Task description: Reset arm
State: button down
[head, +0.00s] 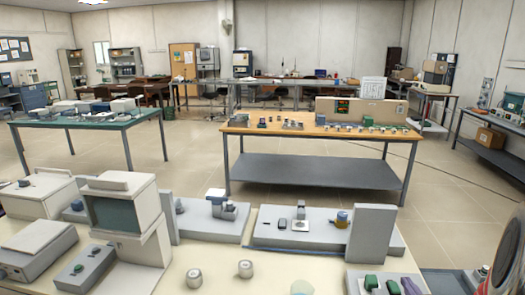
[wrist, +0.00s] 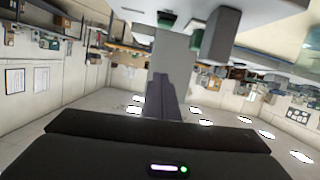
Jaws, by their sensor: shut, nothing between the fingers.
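My gripper (wrist: 162,84) shows in the wrist view, its two dark fingers together in the middle of the picture with nothing between them. The dark wrist body fills the bottom of that view. The room appears upside down there, with ceiling lights low in the picture. I cannot make out my gripper in the head view. In the head view a white box-shaped furnace (head: 113,206) with a dark front stands on the near cream table (head: 215,276) at the left.
The near table also holds two small metal cups (head: 194,278), grey base units (head: 300,230) and an upright grey block (head: 372,234). Beyond it stand a wooden workbench (head: 270,131) with small items and a green-topped table (head: 85,121). Tiled floor lies open between them.

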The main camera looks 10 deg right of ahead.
jog(key=a+r+g, duration=0.1)
jog(key=w+a+r, duration=0.1)
jog(key=a+r, duration=0.1)
jog(key=a+r+g, duration=0.1)
jog(key=a, duration=0.1)
jog(key=shift+w+r+n+g, duration=0.3)
jog(key=shift+w+r, duration=0.05)
jog(key=s+a+r+g+y, duration=0.2)
jog(key=s+a+r+g, duration=0.1)
jog(key=s+a, duration=0.6)
jog(key=s+a+r+n+g+y, duration=0.1)
jog(key=s+a+r, duration=0.4)
jog(key=a, duration=1.2)
jog(key=s+g+y, duration=0.1)
jog(key=s+g, duration=0.1)
jog(key=s, duration=0.2)
jog(key=shift+s+a+r+n, duration=0.15)
jog(key=shift+s+r+n, duration=0.15)
jog(key=shift+s, duration=0.1)
